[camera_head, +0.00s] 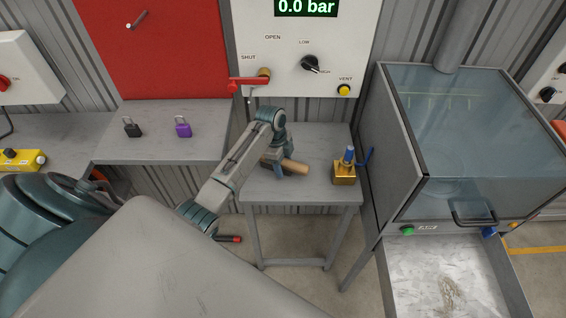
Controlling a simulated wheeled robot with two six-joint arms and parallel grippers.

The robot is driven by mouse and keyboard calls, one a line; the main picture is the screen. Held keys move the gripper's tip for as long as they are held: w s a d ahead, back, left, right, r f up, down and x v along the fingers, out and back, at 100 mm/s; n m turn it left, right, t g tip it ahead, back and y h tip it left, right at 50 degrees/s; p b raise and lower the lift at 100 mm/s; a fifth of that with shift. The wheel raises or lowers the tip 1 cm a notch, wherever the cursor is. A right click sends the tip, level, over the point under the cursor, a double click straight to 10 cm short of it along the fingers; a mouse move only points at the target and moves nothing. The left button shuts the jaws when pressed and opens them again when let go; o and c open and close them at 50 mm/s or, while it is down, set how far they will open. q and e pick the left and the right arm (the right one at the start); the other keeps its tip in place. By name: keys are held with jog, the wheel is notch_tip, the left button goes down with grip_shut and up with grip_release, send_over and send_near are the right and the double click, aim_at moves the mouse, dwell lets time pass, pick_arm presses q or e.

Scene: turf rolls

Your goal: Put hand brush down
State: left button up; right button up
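The hand brush (295,167) shows as a light wooden handle over the small grey table (315,188). The handle points right, and its other end is hidden behind my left wrist. My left gripper (275,161) points down at the hidden end of the brush, low over the table's left part. Its fingers are small and mostly covered by the wrist, so I cannot tell whether they are closed on the brush. I also cannot tell whether the brush touches the tabletop. My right gripper is not in view.
A brass block with a blue top (343,173) stands on the table's right side. A glass-topped cabinet (455,120) is close on the right. A red valve lever (249,84) juts from the panel above. Black (132,128) and purple (183,127) padlocks lie on the left bench.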

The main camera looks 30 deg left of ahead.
pick_arm(q)
jog(key=shift+r, duration=0.2)
jog(key=shift+a+r, duration=0.1)
jog(key=shift+r, duration=0.1)
jog(key=r+b, duration=0.1)
jog(key=r, duration=0.2)
jog(key=a+r+b, duration=0.1)
jog(key=r, duration=0.3)
jog(key=a+r+b, duration=0.1)
jog(key=r, duration=0.2)
jog(key=shift+s+r+b, duration=0.1)
jog(key=shift+r+b, duration=0.05)
jog(key=shift+b, duration=0.2)
jog(key=shift+s+a+r, duration=0.1)
jog(key=shift+r, duration=0.4)
